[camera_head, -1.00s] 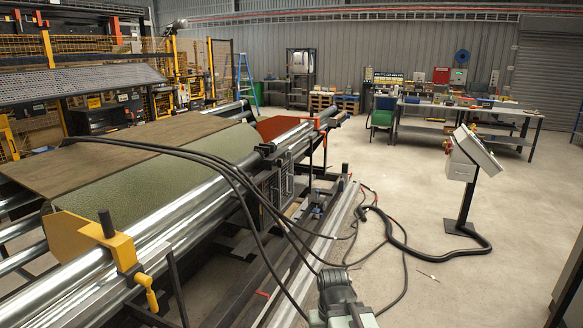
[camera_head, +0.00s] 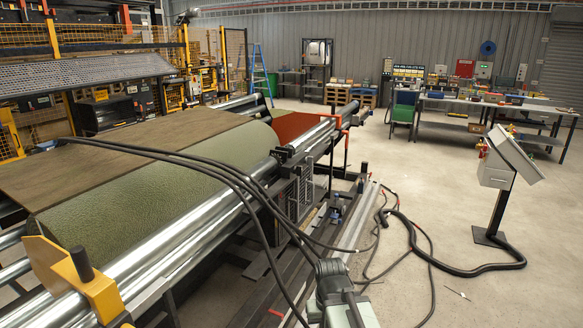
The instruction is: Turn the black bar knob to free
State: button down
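I cannot make out a black bar knob for certain in the head view. A black upright cylinder (camera_head: 82,263) stands on the yellow bracket (camera_head: 68,281) at the near left end of the roller machine; whether it is the knob I cannot tell. A light grey control box (camera_head: 497,174) with a tilted panel stands on a dark post at the right; its controls are too small to read. A grey jointed part of my arm (camera_head: 335,285) shows at the bottom centre. My gripper's fingers do not show.
A green turf roll (camera_head: 160,193) lies along the machine beside shiny steel rollers (camera_head: 190,232). Black cables loop over the machine to the floor. A thick black hose (camera_head: 445,268) runs to the control post. Bare concrete floor (camera_head: 405,185) lies between machine and workbench (camera_head: 500,109).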

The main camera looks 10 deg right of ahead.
aim_at(298, 170)
jog(key=u, duration=0.25)
jog(key=i, duration=0.15)
jog(key=z, duration=2.45)
jog(key=i, duration=2.2)
jog(key=u, duration=4.15)
jog(key=i, duration=0.5)
jog(key=z, duration=0.1)
